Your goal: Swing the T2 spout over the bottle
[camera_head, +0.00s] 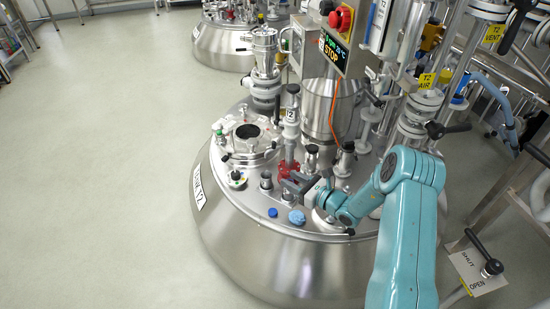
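The T2 vessel (245,240) is a wide, round steel tank with its name plate on the left side. A slim upright pipe with a small T2 tag (291,115) stands on its lid, with a red fitting (288,168) at its foot. I cannot tell for sure which part is the spout, and I make out no clear bottle. My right gripper (287,182), on the teal arm from the lower right, is at the red fitting. Its grey fingers look apart; whether they touch the fitting is unclear. My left gripper is not in view.
Pipes and valves crowd the right. The floor (100,170) at left is clear.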

